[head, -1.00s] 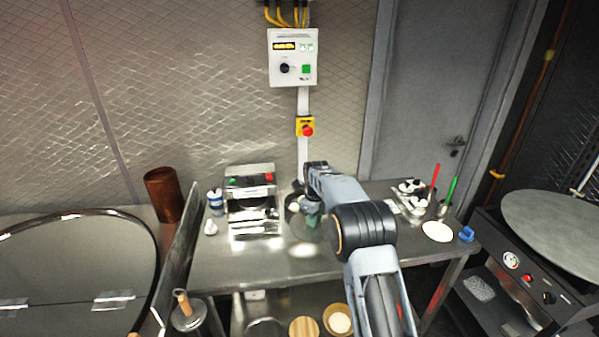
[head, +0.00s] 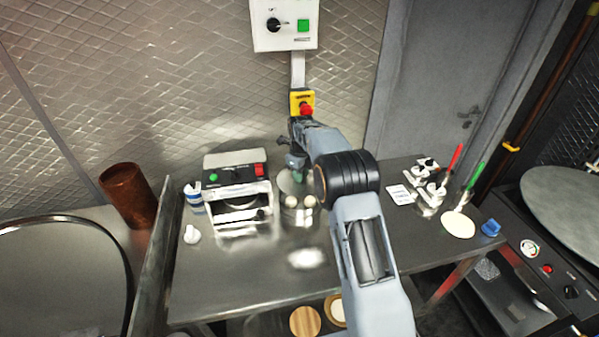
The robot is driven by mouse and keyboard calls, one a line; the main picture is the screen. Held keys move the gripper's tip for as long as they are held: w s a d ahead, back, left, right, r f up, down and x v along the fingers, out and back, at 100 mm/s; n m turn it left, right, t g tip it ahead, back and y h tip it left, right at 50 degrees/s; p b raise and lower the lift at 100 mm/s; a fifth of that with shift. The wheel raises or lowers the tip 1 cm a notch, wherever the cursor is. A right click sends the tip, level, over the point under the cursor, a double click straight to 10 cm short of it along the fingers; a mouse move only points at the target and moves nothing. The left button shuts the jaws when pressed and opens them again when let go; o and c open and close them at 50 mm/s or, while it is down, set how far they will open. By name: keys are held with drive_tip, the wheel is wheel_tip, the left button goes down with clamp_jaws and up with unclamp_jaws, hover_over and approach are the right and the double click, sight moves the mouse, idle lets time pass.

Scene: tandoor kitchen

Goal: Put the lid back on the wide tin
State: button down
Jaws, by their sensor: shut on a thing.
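My gripper (head: 296,165) is above the metal bench, partly hidden by my own arm. It is shut on what looks like the grey lid (head: 291,186), with a small green part at the jaws. The wide tin (head: 300,218) appears as a shiny metal shape just below, with two pale round spots near its upper part. The lid and the tin overlap in this view. I cannot tell whether they touch or whether the lid is level.
A metal machine (head: 237,193) with green and red buttons stands close on the left, beside a blue-and-white can (head: 194,198). A brown cylinder (head: 129,194) is farther left. White fittings (head: 428,185) and a cream disc (head: 458,224) lie right.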

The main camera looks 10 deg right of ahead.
drive_tip(key=shift+f+b, duration=1.35)
drive_tip(key=shift+f, duration=0.55)
drive_tip(key=shift+f+b, duration=0.4)
drive_tip(key=shift+f, duration=0.55)
drive_tip(key=shift+f, duration=0.2)
idle(0.5)
drive_tip(key=shift+c, duration=2)
unclamp_jaws()
drive_tip(key=shift+r, duration=0.1)
drive_tip(key=shift+r+p, duration=2.7)
drive_tip(key=shift+r, duration=0.75)
